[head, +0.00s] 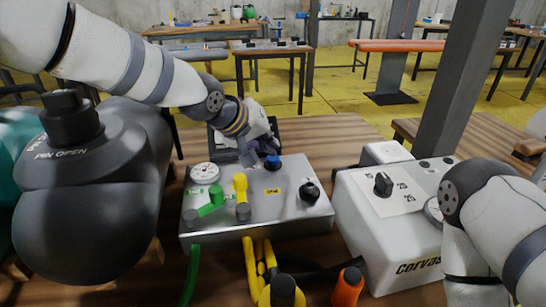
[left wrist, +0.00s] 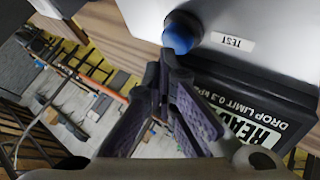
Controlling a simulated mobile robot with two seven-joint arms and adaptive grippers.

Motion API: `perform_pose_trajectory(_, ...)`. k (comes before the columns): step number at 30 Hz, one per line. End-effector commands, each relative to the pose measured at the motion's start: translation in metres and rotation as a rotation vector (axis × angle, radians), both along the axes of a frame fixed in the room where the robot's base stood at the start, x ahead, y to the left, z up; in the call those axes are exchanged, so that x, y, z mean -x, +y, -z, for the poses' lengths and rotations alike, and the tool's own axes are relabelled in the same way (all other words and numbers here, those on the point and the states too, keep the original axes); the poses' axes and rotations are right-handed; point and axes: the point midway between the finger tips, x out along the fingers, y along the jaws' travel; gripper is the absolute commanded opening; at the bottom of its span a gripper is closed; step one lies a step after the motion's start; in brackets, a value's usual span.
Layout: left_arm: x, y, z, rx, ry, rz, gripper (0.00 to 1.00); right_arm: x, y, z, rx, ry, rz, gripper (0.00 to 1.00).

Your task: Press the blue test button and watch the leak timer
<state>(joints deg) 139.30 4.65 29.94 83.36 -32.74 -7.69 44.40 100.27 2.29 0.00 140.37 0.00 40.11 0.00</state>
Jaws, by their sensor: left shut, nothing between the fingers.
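The blue test button (head: 272,161) stands on the back edge of a grey metal test box (head: 285,212). In the left wrist view the blue button (left wrist: 182,32) is next to a label reading TEST. My left gripper (head: 250,157) is shut and empty, its fingertips just beside the button. In that view the fingertips (left wrist: 169,58) are very near the button; I cannot tell whether they touch. A dark display (left wrist: 250,115) behind the box shows partly hidden text starting READ and DROP LIMIT 0.3 kPa. My right gripper is out of view.
The box carries a gauge (head: 203,172), a green valve (head: 211,203), a yellow valve (head: 240,186) and a black knob (head: 309,191). A white pump unit (head: 385,235) stands close at the right. A dark inflated boat part (head: 90,215) is at the left.

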Motion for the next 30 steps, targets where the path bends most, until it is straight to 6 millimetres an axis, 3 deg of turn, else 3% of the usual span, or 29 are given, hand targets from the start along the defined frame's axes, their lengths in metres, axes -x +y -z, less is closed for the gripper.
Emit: perform_pose_trajectory(30,0.001,0.000,0.012,0.000,0.003,0.000,0.00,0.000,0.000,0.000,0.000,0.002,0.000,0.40)
